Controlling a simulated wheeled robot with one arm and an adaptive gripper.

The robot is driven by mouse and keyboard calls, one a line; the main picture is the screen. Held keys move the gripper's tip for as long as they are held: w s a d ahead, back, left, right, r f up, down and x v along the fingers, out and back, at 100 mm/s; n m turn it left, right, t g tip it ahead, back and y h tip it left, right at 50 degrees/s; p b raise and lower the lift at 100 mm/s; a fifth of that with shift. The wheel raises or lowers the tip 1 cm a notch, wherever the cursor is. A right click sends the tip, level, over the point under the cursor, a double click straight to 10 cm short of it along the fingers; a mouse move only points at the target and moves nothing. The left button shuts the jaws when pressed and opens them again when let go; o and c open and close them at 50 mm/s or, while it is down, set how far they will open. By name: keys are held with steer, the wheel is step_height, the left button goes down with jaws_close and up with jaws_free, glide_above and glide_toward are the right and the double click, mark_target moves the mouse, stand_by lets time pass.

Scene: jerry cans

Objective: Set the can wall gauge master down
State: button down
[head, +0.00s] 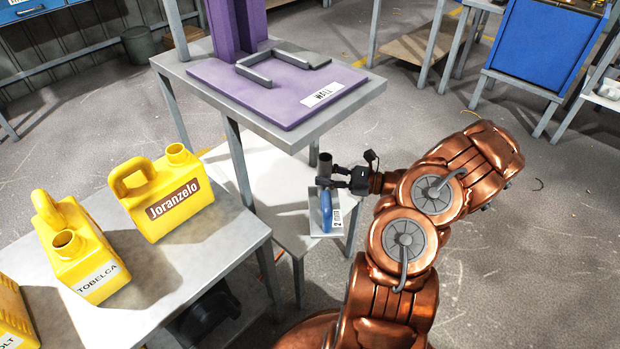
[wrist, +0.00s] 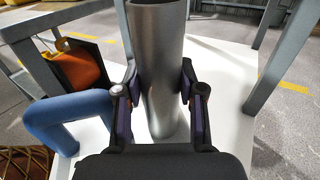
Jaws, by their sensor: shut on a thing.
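A grey metal tube (head: 324,163), which I take for the can wall gauge master, stands about upright in my gripper (head: 338,183). In the wrist view the tube (wrist: 158,60) fills the space between the two fingers, which are shut on it. A pale plate (head: 336,228) with a blue arched handle (head: 326,212) and a partly readable label lies just below. The handle (wrist: 62,118) shows left of the tube in the wrist view. I cannot tell whether the tube touches the plate or the white surface, or is joined to the plate.
A low white table (head: 282,200) lies under the gripper. Above it stands a grey stand with a purple plate (head: 230,92) labelled WALL, with a grey bracket (head: 290,58). Yellow jerry cans (head: 166,203) stand on the table at left. Grey legs (wrist: 285,60) flank the tube.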

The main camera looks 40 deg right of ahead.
steer(key=w+f+b, duration=0.1)
steer(key=w, duration=0.1)
steer(key=w+f, duration=0.1)
steer(key=w, duration=0.1)
steer(key=w+a+f+b, duration=0.1)
steer(key=w+f, duration=0.1)
steer(key=shift+f+b, duration=0.1)
steer(key=shift+b, duration=0.2)
steer(key=c, duration=0.7)
jaws_free()
steer(key=p+v, duration=0.2)
steer(key=v, duration=0.9)
steer(key=shift+s+d+p, duration=0.15)
steer(key=shift+d+p, duration=0.1)
steer(key=shift+p, duration=0.15)
steer(key=shift+s+d, duration=0.15)
steer(key=shift+s, duration=0.05)
